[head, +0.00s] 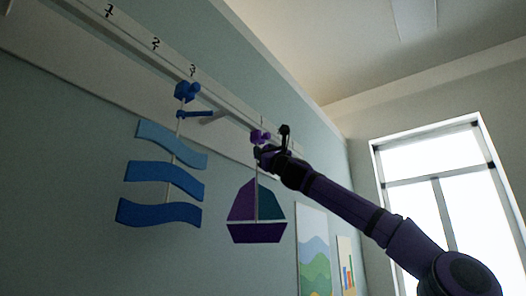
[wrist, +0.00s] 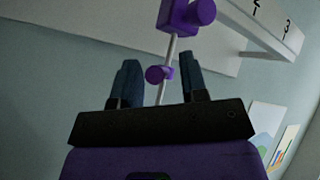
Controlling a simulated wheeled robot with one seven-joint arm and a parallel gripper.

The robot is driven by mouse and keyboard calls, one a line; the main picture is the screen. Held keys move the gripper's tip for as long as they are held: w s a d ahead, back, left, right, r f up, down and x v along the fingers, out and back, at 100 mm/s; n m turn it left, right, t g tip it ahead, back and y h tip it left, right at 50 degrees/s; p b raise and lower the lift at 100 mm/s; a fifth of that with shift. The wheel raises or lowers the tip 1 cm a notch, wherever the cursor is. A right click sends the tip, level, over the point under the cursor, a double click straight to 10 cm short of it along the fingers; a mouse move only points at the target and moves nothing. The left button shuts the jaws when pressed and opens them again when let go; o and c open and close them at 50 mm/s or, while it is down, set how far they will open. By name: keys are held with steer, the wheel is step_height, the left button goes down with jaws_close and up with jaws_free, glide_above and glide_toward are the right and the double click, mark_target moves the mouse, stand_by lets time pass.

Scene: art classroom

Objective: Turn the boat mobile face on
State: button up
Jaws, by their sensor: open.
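The boat mobile (head: 243,203) hangs from the wall rail in the head view, with a purple and a teal sail above a purple hull; both sails and the hull show. Its purple hanger block (head: 260,136) is at the rail and also shows at the top of the wrist view (wrist: 181,15). My gripper (head: 261,153) is up at the mobile's rod, just below the block. In the wrist view my gripper (wrist: 159,75) is open, with the white rod and a small purple knob (wrist: 157,75) between its fingers. Finger contact cannot be told.
A wave mobile (head: 160,172) with several blue strips hangs to the left from a blue block (head: 187,91). The numbered rail (head: 130,30) runs along the wall above. Pictures (head: 313,255) and a bright window (head: 425,165) are to the right.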

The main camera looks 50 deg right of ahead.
steer(key=shift+w+r, duration=0.25)
steer(key=shift+w, duration=0.05)
jaws_close()
